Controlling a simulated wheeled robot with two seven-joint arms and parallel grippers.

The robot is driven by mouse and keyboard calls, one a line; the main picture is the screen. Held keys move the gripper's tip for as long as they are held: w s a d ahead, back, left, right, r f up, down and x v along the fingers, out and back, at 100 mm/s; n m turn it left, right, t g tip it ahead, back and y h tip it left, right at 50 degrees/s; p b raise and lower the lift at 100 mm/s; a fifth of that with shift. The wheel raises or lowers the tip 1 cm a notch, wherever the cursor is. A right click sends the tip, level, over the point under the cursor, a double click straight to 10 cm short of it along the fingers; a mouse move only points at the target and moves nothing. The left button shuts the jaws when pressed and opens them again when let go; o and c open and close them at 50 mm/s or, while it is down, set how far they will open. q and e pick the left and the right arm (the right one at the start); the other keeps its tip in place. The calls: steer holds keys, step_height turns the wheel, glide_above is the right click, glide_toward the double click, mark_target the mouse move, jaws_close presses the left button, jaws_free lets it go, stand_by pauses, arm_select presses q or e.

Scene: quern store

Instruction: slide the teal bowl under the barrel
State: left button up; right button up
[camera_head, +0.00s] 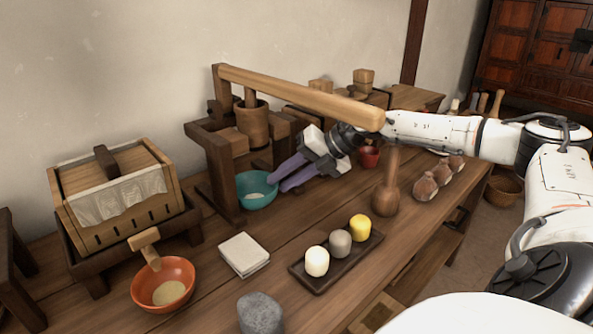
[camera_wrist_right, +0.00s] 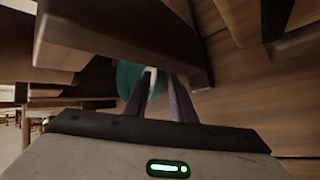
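The teal bowl (camera_head: 257,193) stands upright on the table at the foot of the wooden press, with a little pale stuff inside. In the right wrist view the bowl (camera_wrist_right: 126,78) shows in part beyond the fingers. The wooden barrel (camera_head: 252,126) is in the press frame, above and slightly behind the bowl. My right gripper (camera_head: 276,184) reaches in from the right with its purple fingers at the bowl's right side. In the wrist view its fingers (camera_wrist_right: 158,82) are apart, with teal showing between them; whether they touch the bowl is unclear. My left gripper is not in view.
The press's long beam (camera_head: 300,94) passes above my right gripper, and its post (camera_head: 221,172) stands left of the bowl. An orange bowl (camera_head: 163,286) sits front left.

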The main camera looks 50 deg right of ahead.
steer(key=shift+x, duration=0.95)
jaws_close()
steer(key=shift+d, duration=0.15)
